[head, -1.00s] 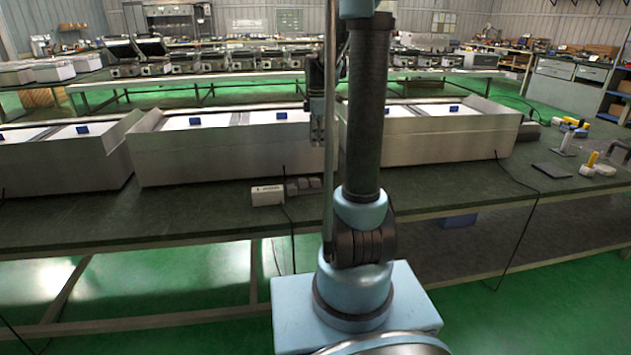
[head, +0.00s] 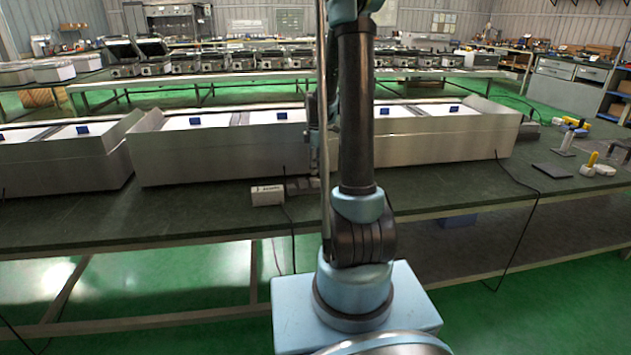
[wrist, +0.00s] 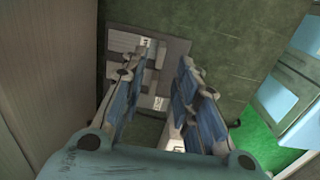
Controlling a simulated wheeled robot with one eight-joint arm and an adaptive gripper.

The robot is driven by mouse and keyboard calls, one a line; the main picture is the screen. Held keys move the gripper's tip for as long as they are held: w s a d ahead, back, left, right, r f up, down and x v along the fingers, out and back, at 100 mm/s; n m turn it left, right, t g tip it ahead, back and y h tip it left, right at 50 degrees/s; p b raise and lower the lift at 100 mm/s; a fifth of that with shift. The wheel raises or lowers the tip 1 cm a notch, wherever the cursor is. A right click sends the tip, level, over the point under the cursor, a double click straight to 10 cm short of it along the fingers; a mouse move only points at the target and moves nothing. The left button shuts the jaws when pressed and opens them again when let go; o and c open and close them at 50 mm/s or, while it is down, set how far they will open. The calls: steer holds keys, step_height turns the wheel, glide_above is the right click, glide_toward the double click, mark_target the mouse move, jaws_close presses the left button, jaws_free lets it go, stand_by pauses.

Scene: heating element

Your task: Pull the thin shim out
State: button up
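My gripper (head: 315,165) is at the front of the metal housings, low over small grey blocks (head: 297,186) on the green bench. In the wrist view my gripper (wrist: 165,58) has its two blue-padded fingers apart, with a gap between them. A grey slotted fixture (wrist: 178,47) with small white parts shows beyond and between the fingers. I cannot pick out the thin shim; it is too small or is hidden by the fingers. Nothing is clearly held.
A white box (head: 268,194) with a cable sits just left of the grey blocks. Long metal housings (head: 225,153) stand close behind my gripper. A dark flat plate (head: 552,170) and hand tools lie at the right. The bench front (head: 120,215) is mostly clear.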

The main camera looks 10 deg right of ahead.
steer(key=shift+f, duration=2.95)
jaws_close()
